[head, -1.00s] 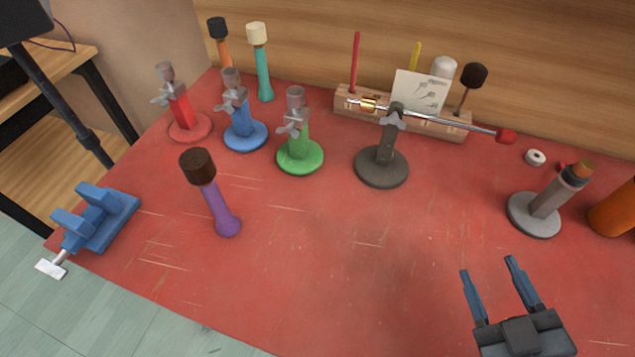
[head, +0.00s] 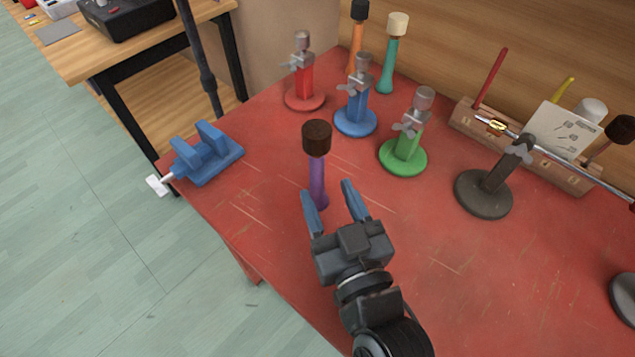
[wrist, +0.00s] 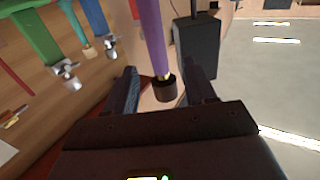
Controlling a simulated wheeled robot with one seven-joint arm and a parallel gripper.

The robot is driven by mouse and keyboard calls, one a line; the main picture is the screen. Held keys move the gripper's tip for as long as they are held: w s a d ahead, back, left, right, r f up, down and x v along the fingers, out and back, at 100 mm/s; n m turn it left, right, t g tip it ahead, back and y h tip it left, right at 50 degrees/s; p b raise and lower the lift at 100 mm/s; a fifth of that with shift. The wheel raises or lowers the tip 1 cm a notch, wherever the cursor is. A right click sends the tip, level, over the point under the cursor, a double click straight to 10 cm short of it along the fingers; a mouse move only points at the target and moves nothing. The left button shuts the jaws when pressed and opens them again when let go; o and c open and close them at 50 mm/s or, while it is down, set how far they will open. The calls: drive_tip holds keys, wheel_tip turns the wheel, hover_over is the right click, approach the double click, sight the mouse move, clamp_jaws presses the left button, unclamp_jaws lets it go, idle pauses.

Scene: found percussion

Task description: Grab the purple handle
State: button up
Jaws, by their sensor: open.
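The purple handle (head: 317,178) stands on the red tabletop with a dark brown cylindrical head (head: 316,138) on top. In the wrist view the purple handle (wrist: 151,38) and its dark head (wrist: 164,89) show in the gap between my fingers. My gripper (head: 328,191) is open and empty. I cannot tell whether either finger touches the handle. In the wrist view my gripper (wrist: 162,72) shows a finger on each side.
The red (head: 304,86), blue (head: 355,114) and green (head: 405,150) clamp stands are behind and to the right. A blue vise (head: 207,153) sits at the left table edge. A dark stand (head: 485,193) holds a metal rod at right.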

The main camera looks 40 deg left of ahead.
sight(320, 173)
drive_tip(key=shift+f+b+x, duration=0.15)
drive_tip(key=shift+x, duration=1.65)
drive_tip(key=shift+f+b+x, duration=0.15)
drive_tip(key=shift+x, duration=1.6)
drive_tip(key=shift+w, duration=0.1)
drive_tip(key=shift+c, duration=0.4)
drive_tip(key=shift+d, duration=0.1)
clamp_jaws()
